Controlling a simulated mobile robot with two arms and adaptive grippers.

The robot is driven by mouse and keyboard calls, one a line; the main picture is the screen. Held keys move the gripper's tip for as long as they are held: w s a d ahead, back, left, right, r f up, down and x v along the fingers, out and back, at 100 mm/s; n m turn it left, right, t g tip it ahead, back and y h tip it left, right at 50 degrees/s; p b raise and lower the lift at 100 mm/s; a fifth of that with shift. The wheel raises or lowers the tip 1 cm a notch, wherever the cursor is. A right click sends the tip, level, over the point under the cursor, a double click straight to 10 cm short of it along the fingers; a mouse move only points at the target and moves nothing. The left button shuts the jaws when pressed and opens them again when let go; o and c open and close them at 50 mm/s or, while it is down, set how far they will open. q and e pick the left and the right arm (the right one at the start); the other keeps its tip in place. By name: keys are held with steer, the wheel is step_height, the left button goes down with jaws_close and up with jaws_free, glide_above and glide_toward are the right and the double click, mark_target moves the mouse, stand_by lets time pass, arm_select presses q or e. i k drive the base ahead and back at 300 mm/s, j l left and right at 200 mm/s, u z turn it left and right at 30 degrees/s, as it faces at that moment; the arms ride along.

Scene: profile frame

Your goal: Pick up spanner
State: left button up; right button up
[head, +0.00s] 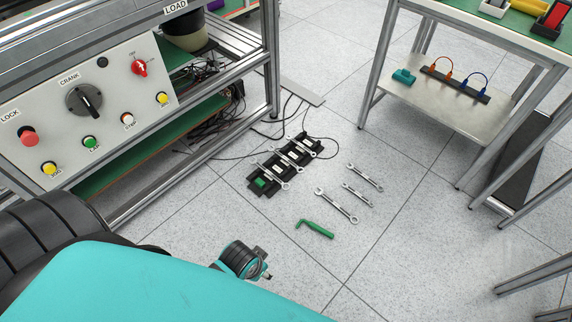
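Several silver spanners lie on the floor in the head view. A large loose spanner (336,205) lies diagonally on the tiles. A small spanner (357,194) and a medium spanner (365,177) lie beyond it, roughly parallel. More spanners lie across a black rack (267,178) to their left, with a green block at its near end. A green angled tool (315,229) lies nearer to me. A teal and black part of my own body shows at the lower middle, apart from the spanners. I make out no gripper fingers.
A workbench with a control panel (88,107) stands on the left, with dark cables trailing onto the floor. A metal table with a lower shelf (438,104) stands at upper right. Other metal legs stand at lower right.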

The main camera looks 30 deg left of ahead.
mark_target(360, 195)
steer(key=i+j+u, duration=0.5)
steer(key=j, duration=0.15)
steer(key=i+l+z, duration=0.5)
steer(key=l, duration=0.15)
steer(key=k, duration=0.05)
